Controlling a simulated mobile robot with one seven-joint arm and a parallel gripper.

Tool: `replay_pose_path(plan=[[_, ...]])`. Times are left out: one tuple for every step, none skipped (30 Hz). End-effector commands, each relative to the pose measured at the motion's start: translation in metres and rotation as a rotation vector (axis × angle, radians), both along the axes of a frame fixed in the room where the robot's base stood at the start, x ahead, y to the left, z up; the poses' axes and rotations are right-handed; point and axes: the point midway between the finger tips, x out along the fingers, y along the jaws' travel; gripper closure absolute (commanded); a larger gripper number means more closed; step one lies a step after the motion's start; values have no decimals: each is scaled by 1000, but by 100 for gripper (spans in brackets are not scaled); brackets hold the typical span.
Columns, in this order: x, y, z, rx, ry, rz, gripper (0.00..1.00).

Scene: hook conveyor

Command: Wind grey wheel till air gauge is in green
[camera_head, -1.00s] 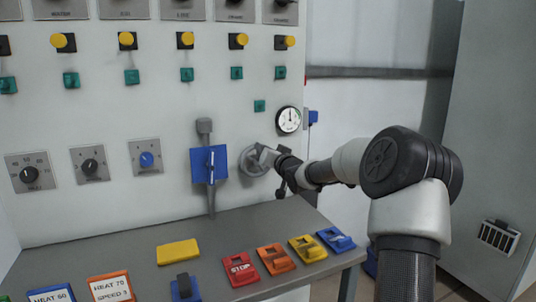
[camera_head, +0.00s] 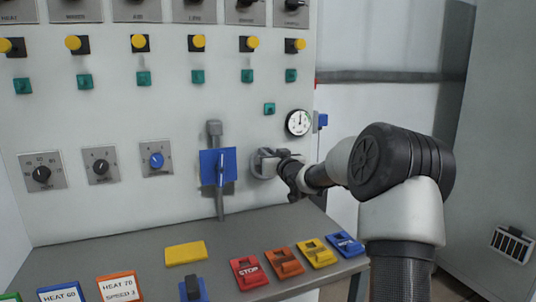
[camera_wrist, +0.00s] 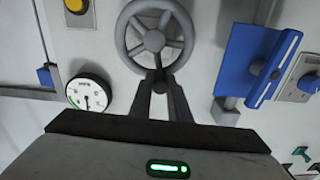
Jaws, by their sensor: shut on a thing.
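The grey wheel (camera_head: 258,165) is mounted on the white panel, partly hidden behind my gripper (camera_head: 279,158). In the wrist view the wheel (camera_wrist: 154,41) shows its spokes and hub. My gripper (camera_wrist: 160,84) is shut on the wheel's rim, at the side toward the bottom of that view. The air gauge (camera_head: 298,122) is a round white dial above and right of the wheel. Its needle points about straight up, and a green zone lies at its right. In the wrist view the gauge (camera_wrist: 88,92) appears upside down, its needle pointing down, apart from the green.
A blue plate with a lever (camera_head: 218,167) is close left of the wheel. The grey desk (camera_head: 130,238) below bears coloured blocks, including a red STOP block (camera_head: 249,272). A small blue box (camera_head: 322,120) is right of the gauge. Buttons and knobs cover the panel leftward.

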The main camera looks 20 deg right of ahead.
Motion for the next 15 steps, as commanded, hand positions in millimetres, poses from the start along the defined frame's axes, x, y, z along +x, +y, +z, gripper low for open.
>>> replay_pose_path(plan=[[0,0,0,0,-1,0,100],[0,0,0,1,-1,0,100],[0,0,0,1,-1,1,100],[0,0,0,1,-1,1,100],[0,0,0,1,-1,1,100],[0,0,0,1,-1,1,77],[0,0,0,1,-1,1,72],[0,0,0,1,0,1,67],[0,0,0,1,0,1,65],[0,0,0,1,0,0,65],[0,0,0,1,0,1,65],[0,0,0,1,0,0,65],[0,0,0,1,0,0,65],[0,0,0,2,0,0,65],[0,0,0,2,0,0,65]])
